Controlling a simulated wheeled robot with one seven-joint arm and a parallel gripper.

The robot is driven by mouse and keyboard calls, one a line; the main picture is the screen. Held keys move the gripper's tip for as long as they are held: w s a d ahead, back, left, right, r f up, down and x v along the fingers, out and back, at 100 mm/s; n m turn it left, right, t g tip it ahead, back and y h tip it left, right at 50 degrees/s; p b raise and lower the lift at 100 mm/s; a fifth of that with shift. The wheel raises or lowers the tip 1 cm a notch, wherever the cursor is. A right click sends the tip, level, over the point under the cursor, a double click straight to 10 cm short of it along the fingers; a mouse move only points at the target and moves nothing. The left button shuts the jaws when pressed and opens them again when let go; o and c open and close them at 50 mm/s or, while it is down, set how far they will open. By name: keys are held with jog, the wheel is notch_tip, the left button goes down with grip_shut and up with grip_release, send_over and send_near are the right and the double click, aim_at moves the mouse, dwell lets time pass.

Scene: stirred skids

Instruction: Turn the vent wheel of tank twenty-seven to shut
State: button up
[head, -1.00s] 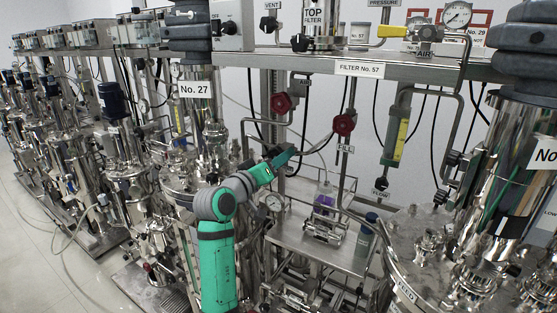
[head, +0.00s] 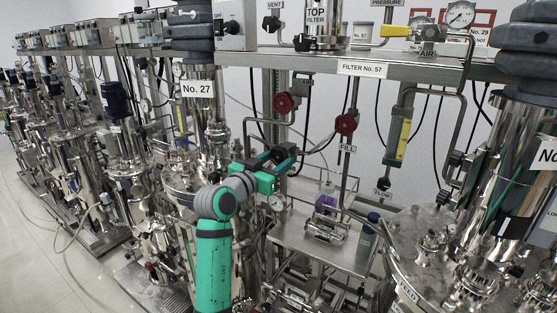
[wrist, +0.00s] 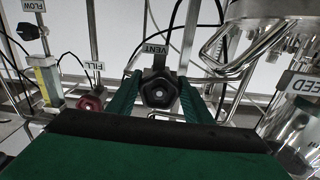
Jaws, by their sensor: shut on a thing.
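The vent wheel (wrist: 159,93) is a dark lobed knob with a hollow centre, below a VENT label (wrist: 155,49) in the wrist view. My gripper (wrist: 160,98) has a green finger on each side of it and is shut on it. In the head view, my gripper (head: 275,166) is at the right side of tank twenty-seven, which bears the No. 27 label (head: 197,88). I cannot clearly make out the wheel there behind the gripper.
A red FILL wheel (wrist: 90,104) and a FLOW knob (wrist: 28,31) are to the left in the wrist view. A bent metal pipe (wrist: 222,50) and a steel vessel with a FEED label (wrist: 305,85) are close on the right. A steel shelf (head: 320,243) stands right of my arm.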

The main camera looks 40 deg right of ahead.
dwell(0.4)
jog(key=o, duration=1)
jog(key=shift+o, duration=0.2)
jog(key=v, duration=1)
jog(key=shift+s+a, duration=0.3)
jog(key=shift+w, duration=0.1)
jog(key=shift+a+f, duration=0.1)
jog(key=shift+f, duration=0.05)
